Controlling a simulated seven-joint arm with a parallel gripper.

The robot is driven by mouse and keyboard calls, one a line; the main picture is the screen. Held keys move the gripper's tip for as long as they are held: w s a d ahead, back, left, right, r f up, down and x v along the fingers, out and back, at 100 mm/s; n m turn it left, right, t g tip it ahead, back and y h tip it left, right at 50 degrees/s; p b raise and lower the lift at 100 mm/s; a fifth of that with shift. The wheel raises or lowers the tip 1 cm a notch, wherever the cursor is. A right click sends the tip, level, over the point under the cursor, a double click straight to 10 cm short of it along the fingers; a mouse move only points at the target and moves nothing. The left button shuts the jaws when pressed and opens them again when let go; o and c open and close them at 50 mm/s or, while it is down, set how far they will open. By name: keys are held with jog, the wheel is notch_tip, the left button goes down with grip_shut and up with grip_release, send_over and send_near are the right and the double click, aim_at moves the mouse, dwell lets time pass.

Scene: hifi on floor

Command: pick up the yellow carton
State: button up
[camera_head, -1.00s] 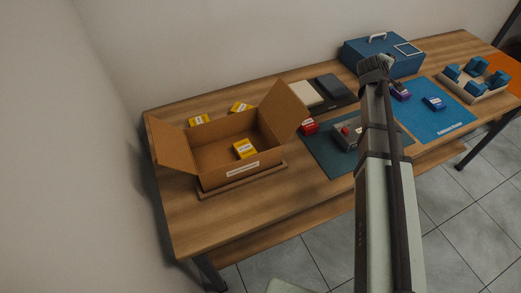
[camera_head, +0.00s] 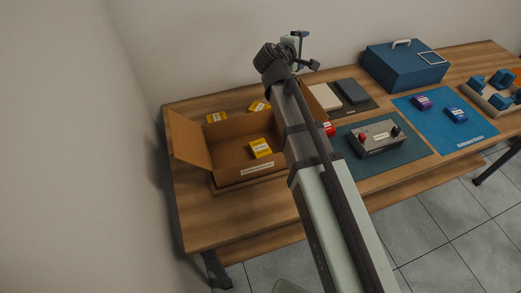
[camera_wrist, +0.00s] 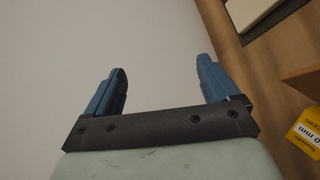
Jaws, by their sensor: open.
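One yellow carton (camera_head: 260,148) lies inside the open cardboard box (camera_head: 229,170). Two more yellow cartons, one at the left (camera_head: 216,117) and one at the right (camera_head: 258,106), lie on the table behind the box. In the wrist view, part of a yellow carton (camera_wrist: 308,133) shows at the right edge. My gripper (camera_wrist: 162,82) is open and empty, with its two blue fingers apart and the pale wall behind them. In the head view my gripper (camera_head: 301,48) is raised above the back of the table, apart from all cartons. My arm hides the box's right side.
A blue case (camera_head: 405,68) stands at the back right. Purple (camera_head: 422,102) and blue (camera_head: 457,115) cartons lie on the blue mat (camera_head: 478,127). The table's front left (camera_head: 200,215) is clear.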

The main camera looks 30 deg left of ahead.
jog(key=s+a+r, duration=0.1)
jog(key=s+a, duration=0.4)
jog(key=s+d+f+m+g, duration=0.1)
jog(key=s+f+m+g, duration=0.3)
jog(key=s+d+f+m+g, duration=0.1)
jog(key=s+f+g, duration=0.1)
jog(key=s+g, duration=0.1)
jog(key=shift+d+f+m, duration=0.25)
jog(key=shift+d+m, duration=0.05)
jog(key=shift+m, duration=0.1)
jog(key=s+f+m+g+y, duration=0.1)
jog(key=s+m+g+y, duration=0.15)
jog(key=s+g, duration=0.65)
jog(key=t, duration=0.2)
send_over(259, 145)
jog(key=shift+h, duration=0.35)
jog(key=f, duration=0.8)
jog(key=shift+w+d+f, duration=0.1)
jog(key=shift+w+f, duration=0.1)
jog(key=shift+f, duration=0.2)
jog(key=shift+s+f, duration=0.2)
jog(key=shift+f, duration=2.4)
jog(key=shift+c, duration=0.4)
